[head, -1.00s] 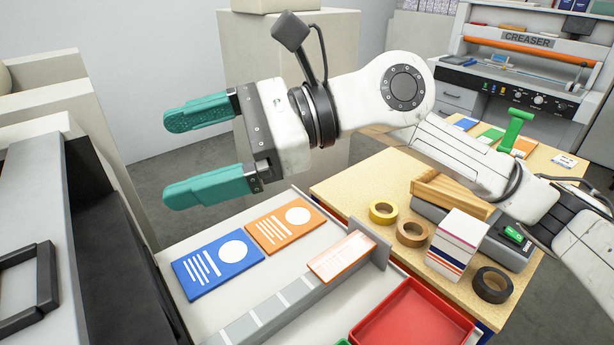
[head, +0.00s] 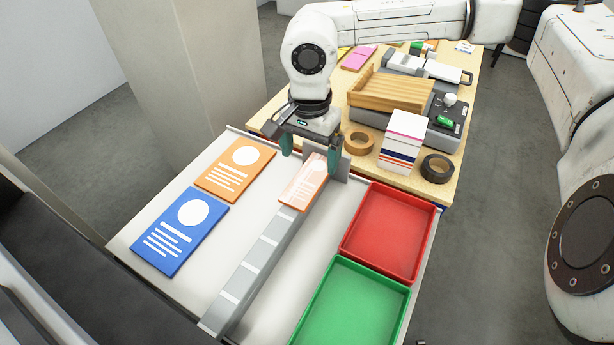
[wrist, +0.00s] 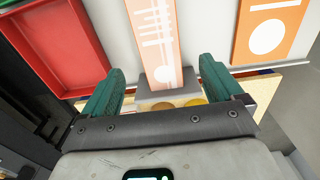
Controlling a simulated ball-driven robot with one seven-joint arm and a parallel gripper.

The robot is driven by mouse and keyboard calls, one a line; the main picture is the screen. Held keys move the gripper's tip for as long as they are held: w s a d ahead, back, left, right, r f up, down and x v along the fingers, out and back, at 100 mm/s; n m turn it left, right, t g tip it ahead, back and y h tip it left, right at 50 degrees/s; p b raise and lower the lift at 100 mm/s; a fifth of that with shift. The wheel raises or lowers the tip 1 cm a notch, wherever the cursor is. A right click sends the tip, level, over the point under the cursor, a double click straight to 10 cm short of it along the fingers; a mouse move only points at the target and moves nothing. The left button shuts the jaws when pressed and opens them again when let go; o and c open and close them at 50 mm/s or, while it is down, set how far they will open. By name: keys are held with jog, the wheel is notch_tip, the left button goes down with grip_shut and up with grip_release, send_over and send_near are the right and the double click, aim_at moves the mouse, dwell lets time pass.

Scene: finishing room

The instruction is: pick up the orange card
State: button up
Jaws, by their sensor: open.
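A pale orange card (head: 303,180) with white print lies on the far end of the grey stepped rail (head: 262,248), against its upright end plate. A second, deeper orange card (head: 236,171) with a white circle lies flat on the white table to the left, beside a blue card (head: 181,232). My gripper (head: 311,163) points down at the rail's far end, open, its green fingers on either side of the pale card's far end. In the wrist view the pale card (wrist: 152,40) runs between the spread fingers; the deeper orange card (wrist: 268,30) is off to the right.
A red tray (head: 390,232) and a green tray (head: 350,303) sit right of the rail. Behind, a wooden table holds tape rolls (head: 359,142), a white box (head: 402,140) and a wooden rack (head: 390,92).

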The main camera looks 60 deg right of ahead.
aim_at(309, 179)
jog(key=shift+a+f+p, duration=0.15)
jog(key=shift+f+p, duration=0.95)
jog(key=shift+f, duration=1.6)
jog(key=c, duration=1.1)
jog(key=shift+r, duration=0.1)
